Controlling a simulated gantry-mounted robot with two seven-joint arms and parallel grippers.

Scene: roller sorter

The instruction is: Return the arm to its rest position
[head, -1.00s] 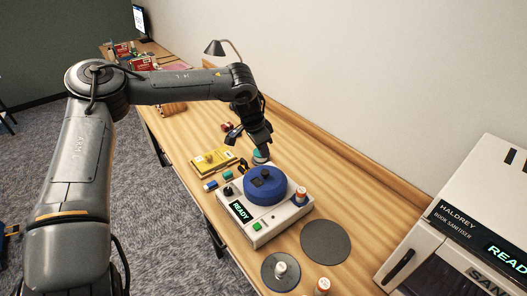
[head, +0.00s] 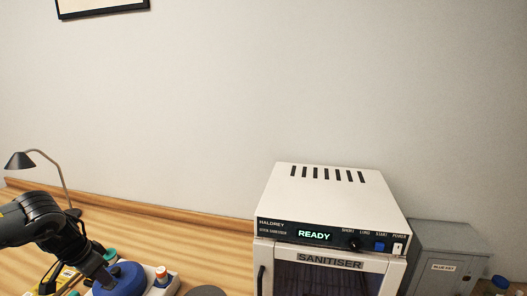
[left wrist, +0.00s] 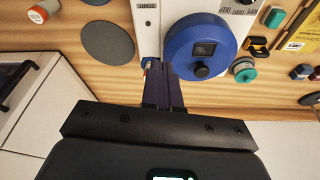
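My left arm comes in at the lower left of the head view. Its gripper (head: 100,279) is above the desk by the white roller sorter (head: 172,285) with its blue drum (head: 128,280). In the left wrist view the two dark fingers (left wrist: 163,82) lie side by side, shut, with nothing seen between them. They point toward the sorter's edge, beside the blue drum (left wrist: 190,35). A small blue-and-white item by the fingertips is partly hidden. My right arm and gripper are in no view.
A white book sanitiser (head: 325,205) reading READY stands right of the sorter. A grey cabinet (head: 440,255) is beyond it. A desk lamp (head: 20,160) stands at the left. A grey disc (left wrist: 108,41) and orange-banded vial (left wrist: 42,12) lie near the sorter. Bare desk (head: 225,250) shows between.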

